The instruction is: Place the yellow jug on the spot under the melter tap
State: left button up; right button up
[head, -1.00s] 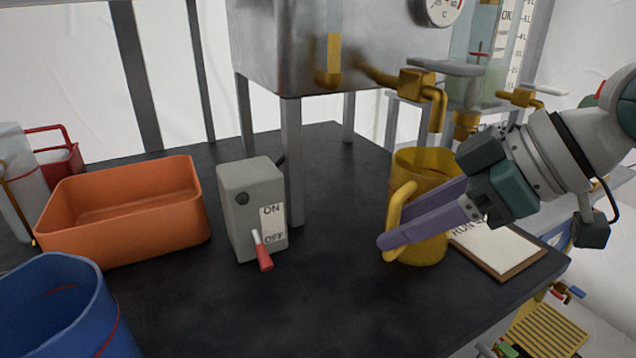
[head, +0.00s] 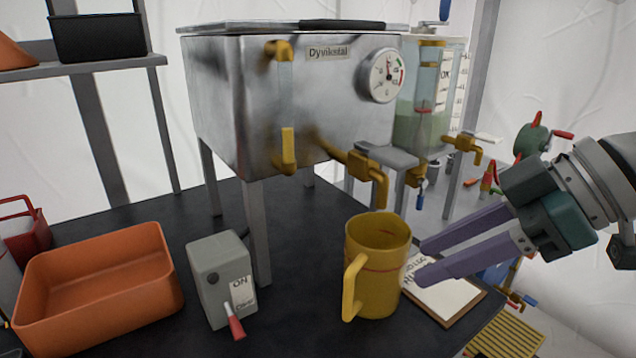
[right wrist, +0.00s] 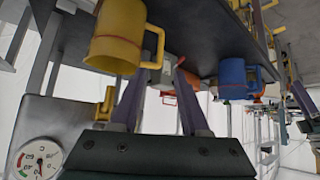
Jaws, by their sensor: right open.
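The yellow jug (head: 384,270) stands upright on the dark table, just below the brass melter tap (head: 372,172). Its handle faces left and toward me, and its open top sits under the spout. A spot beneath the jug cannot be seen. My right gripper (head: 424,261) is open and empty, just right of the jug, with its purple fingers pointing at the jug's side. In the right wrist view the picture is upside down; the yellow jug (right wrist: 117,38) shows at upper left, outside the open fingers. My left gripper is not in view.
The steel melter (head: 250,110) stands on legs behind the jug. A grey switch box (head: 215,275) and an orange bin (head: 100,290) are to the left. A clipboard (head: 445,290) lies right of the jug near the table edge. A blue jug (right wrist: 232,75) shows in the right wrist view.

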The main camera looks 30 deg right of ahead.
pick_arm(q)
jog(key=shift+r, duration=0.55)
pick_arm(e)
jog(key=s+a+f+m+g+h, duration=0.3)
jog(key=s+a+f+m+h, duration=0.2)
jog(key=s+a, duration=0.3)
jog(key=s, duration=0.4)
jog(key=shift+s+f+m+g, duration=0.25)
jog(key=shift+f+m+g, duration=0.05)
jog(key=shift+f+m, duration=0.1)
jog(key=shift+a, duration=0.1)
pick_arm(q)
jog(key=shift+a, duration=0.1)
